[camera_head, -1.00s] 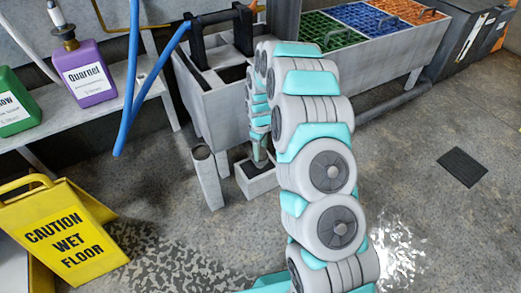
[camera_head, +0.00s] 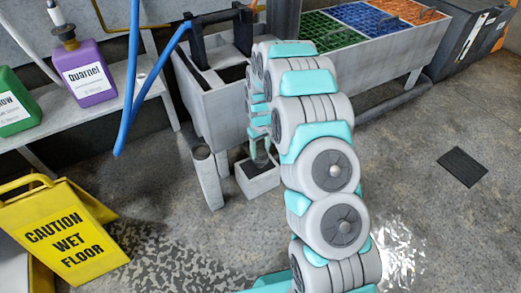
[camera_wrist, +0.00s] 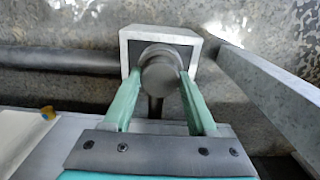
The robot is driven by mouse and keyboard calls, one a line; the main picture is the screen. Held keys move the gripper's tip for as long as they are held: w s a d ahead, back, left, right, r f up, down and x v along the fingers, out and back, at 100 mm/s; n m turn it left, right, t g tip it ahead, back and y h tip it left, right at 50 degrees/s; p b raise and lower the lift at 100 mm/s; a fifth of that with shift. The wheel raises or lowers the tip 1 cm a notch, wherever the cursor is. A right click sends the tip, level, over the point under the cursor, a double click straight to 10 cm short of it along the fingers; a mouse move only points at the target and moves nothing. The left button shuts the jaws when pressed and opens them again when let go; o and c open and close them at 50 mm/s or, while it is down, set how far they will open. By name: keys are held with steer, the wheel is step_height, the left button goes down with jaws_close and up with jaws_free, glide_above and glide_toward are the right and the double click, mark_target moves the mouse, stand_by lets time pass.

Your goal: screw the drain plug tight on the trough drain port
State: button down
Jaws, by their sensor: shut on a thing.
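My gripper (camera_wrist: 160,80) has its two teal fingers closed on either side of a round grey cap, which looks like the drain plug (camera_wrist: 160,76). A short dark pipe-like piece shows below the plug; whether the plug is seated on the drain port cannot be told. A pale square-rimmed box (camera_wrist: 196,38) lies behind the plug in the wrist view. In the head view my gripper (camera_head: 258,158) points down at a small grey open box (camera_head: 262,184) on the floor, beside the grey trough (camera_head: 207,112). The plug is too small to make out there.
An upright grey tube (camera_head: 208,180) stands left of the box. Blue hoses (camera_head: 133,90) hang near a bench with a purple bottle (camera_head: 85,70) and a green one. A yellow wet-floor sign (camera_head: 65,235) stands front left. Floor to the right is clear around a drain grate (camera_head: 462,167).

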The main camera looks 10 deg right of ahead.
steer(key=m, duration=0.5)
stand_by(0.3)
steer(key=shift+c, duration=0.6)
jaws_free()
steer(key=shift+c, duration=0.4)
